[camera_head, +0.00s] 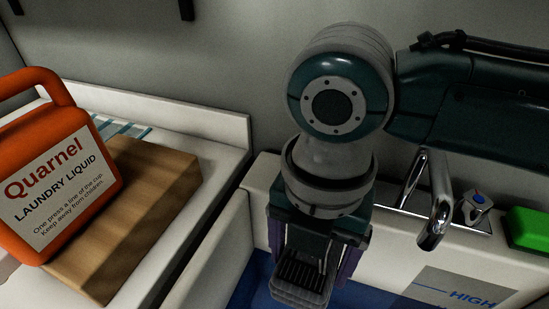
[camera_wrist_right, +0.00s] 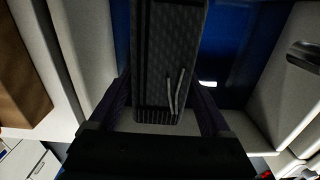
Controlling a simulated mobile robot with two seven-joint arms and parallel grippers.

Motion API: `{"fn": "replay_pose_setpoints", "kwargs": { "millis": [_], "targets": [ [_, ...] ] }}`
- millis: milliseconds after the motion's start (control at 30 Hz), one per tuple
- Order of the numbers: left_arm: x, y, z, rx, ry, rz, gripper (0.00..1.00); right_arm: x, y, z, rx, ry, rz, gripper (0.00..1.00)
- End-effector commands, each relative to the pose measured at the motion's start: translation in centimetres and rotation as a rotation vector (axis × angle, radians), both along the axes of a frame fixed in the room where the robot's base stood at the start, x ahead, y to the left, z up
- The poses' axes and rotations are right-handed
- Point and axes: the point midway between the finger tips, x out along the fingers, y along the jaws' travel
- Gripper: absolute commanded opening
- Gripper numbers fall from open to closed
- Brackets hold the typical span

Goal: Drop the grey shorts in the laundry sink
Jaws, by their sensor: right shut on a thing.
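My right gripper (camera_head: 310,255) points down over the laundry sink (camera_head: 400,243), with its purple fingers on either side of the grey shorts (camera_head: 300,290). In the right wrist view, the grey shorts (camera_wrist_right: 168,50) are a dark, folded bundle with a ribbed waistband and two pale drawstrings, held between the fingers of the right gripper (camera_wrist_right: 165,105). Blue shows inside the sink below and around them. My left gripper is in neither view.
A green block (camera_head: 530,232) lies on the rim further right. Left, an orange laundry liquid jug (camera_head: 50,170) stands by a wooden block (camera_head: 130,225) on a white surface.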

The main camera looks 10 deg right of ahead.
Motion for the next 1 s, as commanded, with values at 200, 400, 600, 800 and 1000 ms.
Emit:
{"fn": "replay_pose_setpoints", "kwargs": {
  "millis": [200,400,600,800,1000],
  "targets": [
    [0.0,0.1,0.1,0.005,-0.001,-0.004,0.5,0.0,0.0,0.1,0.001,-0.001,0.0,0.19],
    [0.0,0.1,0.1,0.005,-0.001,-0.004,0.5,0.0,0.0,0.1,0.001,-0.001,0.0,0.85],
    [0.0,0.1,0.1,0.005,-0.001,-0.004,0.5,0.0,0.0,0.1,0.001,-0.001,0.0,1.0],
    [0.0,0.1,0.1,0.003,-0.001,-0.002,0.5,0.0,0.0,0.3,0.001,-0.001,0.0,1.0],
    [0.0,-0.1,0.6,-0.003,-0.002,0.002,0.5,0.1,0.1,3.1,0.002,-0.005,0.002,1.0]
  ]
}}
